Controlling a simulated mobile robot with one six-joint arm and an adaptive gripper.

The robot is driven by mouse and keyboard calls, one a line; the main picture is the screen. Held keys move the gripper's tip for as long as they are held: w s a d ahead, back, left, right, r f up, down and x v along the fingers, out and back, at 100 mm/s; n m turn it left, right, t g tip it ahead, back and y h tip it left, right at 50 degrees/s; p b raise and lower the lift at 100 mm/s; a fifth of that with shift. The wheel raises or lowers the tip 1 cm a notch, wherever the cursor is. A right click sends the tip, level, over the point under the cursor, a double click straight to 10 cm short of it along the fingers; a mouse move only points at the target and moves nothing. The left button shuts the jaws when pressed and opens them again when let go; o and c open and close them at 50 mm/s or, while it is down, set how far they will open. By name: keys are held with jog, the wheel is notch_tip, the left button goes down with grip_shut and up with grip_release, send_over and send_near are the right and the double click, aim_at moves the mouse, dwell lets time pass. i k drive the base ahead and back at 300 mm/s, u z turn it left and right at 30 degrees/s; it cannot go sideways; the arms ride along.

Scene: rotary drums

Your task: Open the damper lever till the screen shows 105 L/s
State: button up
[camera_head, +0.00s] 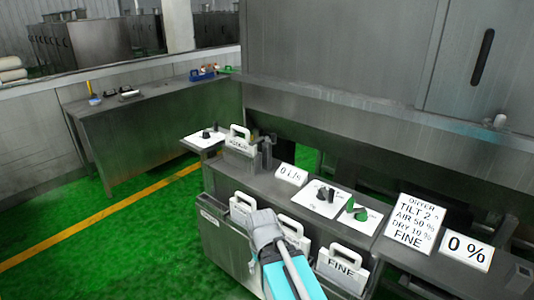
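A small white screen (291,175) on the console top reads what looks like 0 L/s. To its right, a white plate carries a black lever or knob (325,194), and a second plate carries a green one (357,212). Another black knob (207,132) sits on a plate at the console's far left end. Any labels on these plates are too small to read, so I cannot tell which is the damper lever. My arm, grey and cyan, rises from the bottom middle in front of the console. My gripper cannot be made out.
The grey console (235,178) runs toward the right. White handled plates (342,270) hang on its front, one marked FINE. A dryer sign (414,226) and a 0 % screen (467,251) stand at right. A bench (150,130) stands behind left. Green floor (130,235) is clear at left.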

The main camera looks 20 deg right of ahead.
aim_at(323, 195)
jog(key=z, duration=0.15)
jog(key=k, duration=0.85)
jog(key=z, duration=0.6)
jog(key=i, duration=0.9)
jog(key=u, duration=0.05)
